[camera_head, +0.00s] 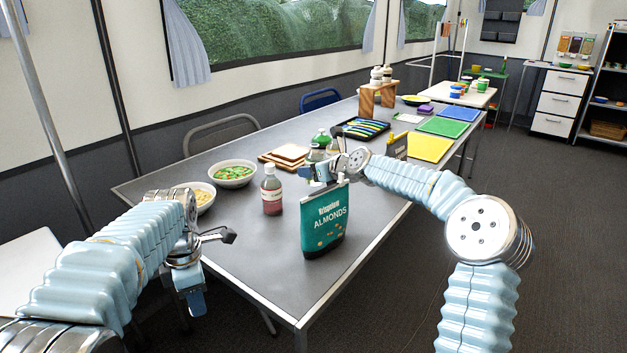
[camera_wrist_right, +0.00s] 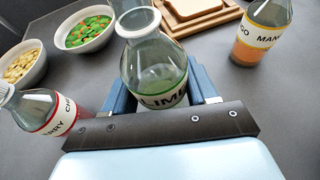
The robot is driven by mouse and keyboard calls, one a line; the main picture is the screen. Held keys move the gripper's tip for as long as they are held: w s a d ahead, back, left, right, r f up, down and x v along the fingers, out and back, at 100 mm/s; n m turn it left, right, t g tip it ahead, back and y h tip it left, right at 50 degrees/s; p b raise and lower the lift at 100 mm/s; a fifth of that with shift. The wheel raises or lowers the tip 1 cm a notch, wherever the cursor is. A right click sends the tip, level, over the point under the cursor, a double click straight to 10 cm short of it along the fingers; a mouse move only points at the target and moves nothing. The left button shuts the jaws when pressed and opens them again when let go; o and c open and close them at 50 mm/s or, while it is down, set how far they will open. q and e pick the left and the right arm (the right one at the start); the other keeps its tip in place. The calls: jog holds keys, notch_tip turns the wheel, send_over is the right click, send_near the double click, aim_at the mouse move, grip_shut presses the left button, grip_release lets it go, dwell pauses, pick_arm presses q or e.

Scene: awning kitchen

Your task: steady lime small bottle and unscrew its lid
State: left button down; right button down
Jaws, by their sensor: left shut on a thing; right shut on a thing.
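The lime small bottle (camera_wrist_right: 155,65) is clear glass with a green-edged LIME label and stands upright in the right wrist view. My right gripper (camera_wrist_right: 160,92) is shut around the bottle's lower body, one blue finger on each side. My left gripper (camera_head: 196,298) is low beside the table's near-left edge, away from the bottle. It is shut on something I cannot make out.
The almond bag (camera_head: 324,220) stands at the table's front. A cherry bottle (camera_head: 271,192) and two bowls (camera_head: 233,174) are left of the right gripper. A mango bottle (camera_wrist_right: 262,35) and a bread board (camera_head: 285,156) stand nearby. The front left tabletop is clear.

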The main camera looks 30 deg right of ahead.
jog(key=shift+f, duration=1.45)
jog(key=shift+f, duration=0.15)
jog(key=shift+c, duration=1.6)
grip_release()
